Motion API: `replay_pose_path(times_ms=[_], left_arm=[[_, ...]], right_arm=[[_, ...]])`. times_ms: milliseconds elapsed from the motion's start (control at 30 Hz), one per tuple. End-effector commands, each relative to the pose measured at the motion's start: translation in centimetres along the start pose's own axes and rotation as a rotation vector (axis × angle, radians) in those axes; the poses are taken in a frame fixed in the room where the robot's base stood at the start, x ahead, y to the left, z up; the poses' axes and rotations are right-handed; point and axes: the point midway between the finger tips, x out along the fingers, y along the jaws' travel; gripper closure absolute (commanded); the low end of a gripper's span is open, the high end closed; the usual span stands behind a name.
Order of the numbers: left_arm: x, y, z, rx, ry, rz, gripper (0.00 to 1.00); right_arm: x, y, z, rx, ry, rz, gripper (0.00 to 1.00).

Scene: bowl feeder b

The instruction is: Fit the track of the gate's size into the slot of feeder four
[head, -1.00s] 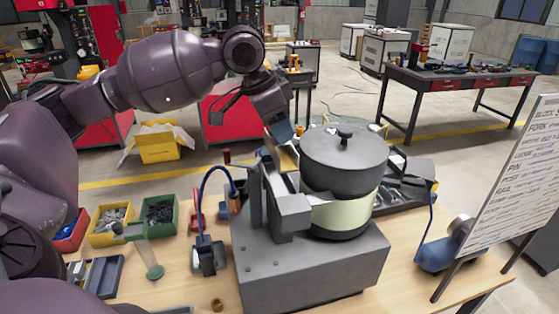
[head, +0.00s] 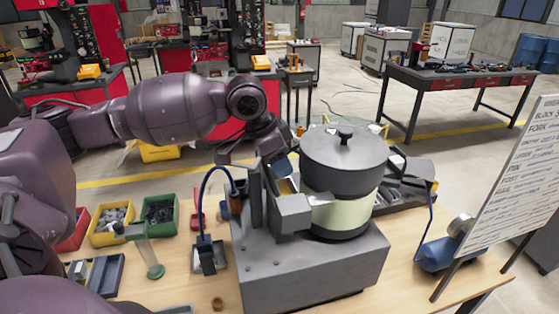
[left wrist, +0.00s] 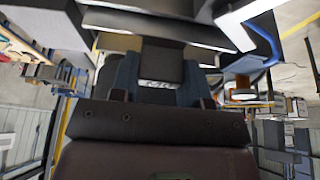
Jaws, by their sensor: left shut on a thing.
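The feeder (head: 310,265) is a grey machine on the wooden table, with a round lidded bowl (head: 345,165) on top. I cannot read a number on it. My left gripper (head: 283,170) reaches down just left of the bowl, behind the feeder's grey upright and bracket. It is shut on a piece, likely the track (head: 287,186), which shows as a narrow tan strip below the fingers. In the left wrist view a dark grey block (left wrist: 162,62) sits between the blue-grey fingers (left wrist: 160,85). The slot is hidden, so I cannot tell whether the track touches it. My right gripper is out of view.
A blue cable (head: 207,190) loops left of the feeder. Red, yellow (head: 110,225) and green (head: 158,213) bins, a grey tray (head: 95,272) and a green-footed stand (head: 153,260) are at the left. A white lettered board (head: 515,185) stands right.

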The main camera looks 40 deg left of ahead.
Motion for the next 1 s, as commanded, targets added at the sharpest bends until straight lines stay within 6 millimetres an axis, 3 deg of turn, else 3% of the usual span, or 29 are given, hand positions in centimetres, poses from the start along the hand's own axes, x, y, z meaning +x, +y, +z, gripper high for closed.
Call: replay_pose_path(times_ms=[67,100,267,667,1000], left_arm=[[0.1,0.0,0.0,0.0,0.001,0.0,0.88],[0.1,0.0,0.1,0.0,0.0,0.0,0.55],[0.1,0.0,0.0,0.0,0.0,0.0,0.32],[-0.8,-0.1,0.0,0.0,0.0,-0.001,0.32],[-6.8,-0.1,0.0,-0.001,0.001,-0.004,0.32]], right_arm=[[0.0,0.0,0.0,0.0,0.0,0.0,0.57],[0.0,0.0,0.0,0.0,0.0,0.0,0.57],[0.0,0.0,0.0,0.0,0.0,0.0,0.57],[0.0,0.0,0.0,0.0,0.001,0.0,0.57],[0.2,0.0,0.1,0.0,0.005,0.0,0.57]])
